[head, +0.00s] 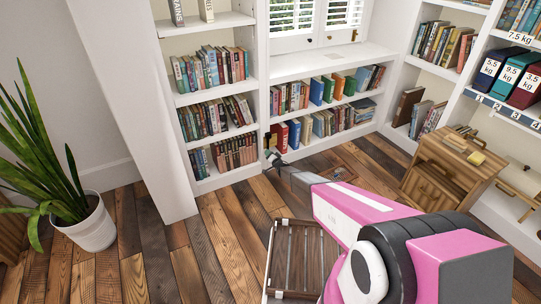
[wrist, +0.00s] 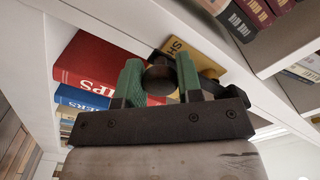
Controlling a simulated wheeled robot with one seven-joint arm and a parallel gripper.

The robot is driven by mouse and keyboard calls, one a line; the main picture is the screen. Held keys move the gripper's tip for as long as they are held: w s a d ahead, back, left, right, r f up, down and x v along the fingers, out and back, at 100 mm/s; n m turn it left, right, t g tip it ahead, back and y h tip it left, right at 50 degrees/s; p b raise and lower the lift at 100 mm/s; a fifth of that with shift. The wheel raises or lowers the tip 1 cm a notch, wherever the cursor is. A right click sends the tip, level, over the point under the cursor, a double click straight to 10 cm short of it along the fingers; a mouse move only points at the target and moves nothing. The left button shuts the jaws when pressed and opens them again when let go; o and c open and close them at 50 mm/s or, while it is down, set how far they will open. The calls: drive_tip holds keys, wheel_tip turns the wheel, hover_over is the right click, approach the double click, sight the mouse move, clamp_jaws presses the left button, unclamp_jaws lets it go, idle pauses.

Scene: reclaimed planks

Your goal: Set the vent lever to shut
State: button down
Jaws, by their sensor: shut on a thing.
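The vent lever shows in the wrist view as a dark round knob (wrist: 160,79) between green fingers. My gripper (wrist: 161,84) is shut on this knob. In the head view my gripper (head: 274,157) is at the front of the white shelf upright, low down. The lever is small and mostly hidden there by the gripper. A yellow surface with dark lettering (wrist: 180,47) shows behind the knob; I cannot tell whether it is a lever label or a book. The lever's setting cannot be read.
White bookshelves (head: 262,100) with books stand around the gripper. A red book (wrist: 92,66) is close behind the fingers. A slatted wooden crate (head: 283,254) lies on the plank floor below my arm. A wooden cabinet (head: 437,172) stands right, a potted plant (head: 92,228) left.

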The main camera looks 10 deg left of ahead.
idle(0.3)
drive_tip(key=c, duration=0.8)
unclamp_jaws()
drive_tip(key=v, duration=1.1)
